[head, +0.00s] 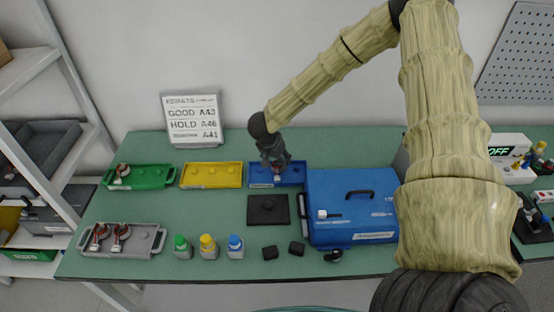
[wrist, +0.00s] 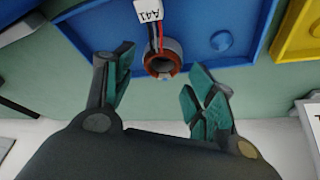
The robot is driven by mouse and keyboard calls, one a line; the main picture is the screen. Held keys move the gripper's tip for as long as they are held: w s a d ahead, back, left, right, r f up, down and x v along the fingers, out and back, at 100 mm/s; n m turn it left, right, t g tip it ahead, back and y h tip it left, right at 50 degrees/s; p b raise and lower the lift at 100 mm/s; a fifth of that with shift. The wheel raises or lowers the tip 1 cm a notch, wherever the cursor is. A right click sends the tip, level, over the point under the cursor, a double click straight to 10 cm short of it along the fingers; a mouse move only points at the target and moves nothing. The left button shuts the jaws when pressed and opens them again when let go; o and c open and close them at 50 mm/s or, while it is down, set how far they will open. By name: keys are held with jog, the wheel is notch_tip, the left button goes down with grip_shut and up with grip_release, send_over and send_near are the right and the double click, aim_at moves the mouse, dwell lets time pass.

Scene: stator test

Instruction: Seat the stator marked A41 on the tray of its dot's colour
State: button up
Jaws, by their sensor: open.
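The stator marked A41 (wrist: 162,58) is a copper-coloured ring with red and black leads and a white tag (wrist: 148,10). It stands on the blue tray (wrist: 190,12), beside a bare round blue peg (wrist: 221,40); I cannot tell whether it is fully down on a peg. The blue tray also shows in the head view (head: 297,181), with the stator mostly hidden under my gripper (head: 273,163). In the wrist view my gripper (wrist: 158,72) is open, its green-padded fingers apart on either side of the ring. No coloured dot is visible.
A green tray (head: 152,178) holds one stator; the yellow tray (head: 212,176) is empty. A grey tray (head: 143,240) holds two stators. A results board (head: 194,119) lists A43, A46 and A41. A blue case (head: 350,205), a black pad (head: 268,209) and small bottles (head: 208,248) stand nearby.

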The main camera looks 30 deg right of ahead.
jog(key=shift+r+p, duration=1.45)
jog(key=shift+r, duration=0.1)
jog(key=shift+o, duration=0.2)
jog(key=o, duration=0.5)
jog(key=v, duration=1.2)
jog(key=shift+f, duration=0.1)
